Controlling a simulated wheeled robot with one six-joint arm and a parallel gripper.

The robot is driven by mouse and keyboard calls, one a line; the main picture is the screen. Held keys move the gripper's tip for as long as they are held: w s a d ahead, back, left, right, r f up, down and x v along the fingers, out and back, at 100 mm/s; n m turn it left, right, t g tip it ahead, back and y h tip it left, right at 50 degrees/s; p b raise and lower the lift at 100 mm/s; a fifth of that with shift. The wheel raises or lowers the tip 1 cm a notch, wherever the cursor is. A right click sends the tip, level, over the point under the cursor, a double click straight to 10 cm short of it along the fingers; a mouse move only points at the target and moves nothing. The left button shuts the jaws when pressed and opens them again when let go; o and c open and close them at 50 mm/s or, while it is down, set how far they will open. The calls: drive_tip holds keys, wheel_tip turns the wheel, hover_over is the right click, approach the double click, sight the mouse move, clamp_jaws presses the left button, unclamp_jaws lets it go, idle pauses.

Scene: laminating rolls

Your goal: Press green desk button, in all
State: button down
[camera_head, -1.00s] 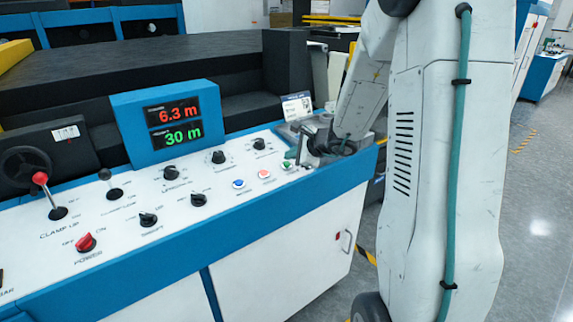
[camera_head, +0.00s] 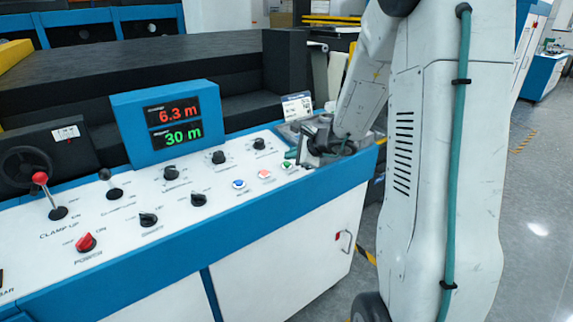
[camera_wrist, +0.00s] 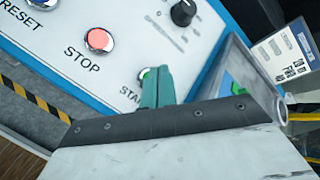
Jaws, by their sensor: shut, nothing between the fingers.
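The green button (camera_head: 287,166) sits at the right end of a row of three on the white sloped panel. In the wrist view the same green button (camera_wrist: 144,73) lies just beyond the fingertips and is partly hidden by them; its label is cut off to "STA". My gripper (camera_head: 291,155) is over the panel's right end, close behind the button in the head view. Its teal fingers (camera_wrist: 157,86) are together and empty in the wrist view. I cannot tell whether they touch the button.
The red stop button (camera_wrist: 99,40) is to the left of the green one, and the blue reset button (camera_head: 239,184) is further left. A black knob (camera_wrist: 183,13) is nearby. A clear-walled tray (camera_wrist: 246,75) and a label card (camera_head: 297,105) stand at the panel's right end.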

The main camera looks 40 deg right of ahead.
drive_tip(key=shift+f, duration=0.4)
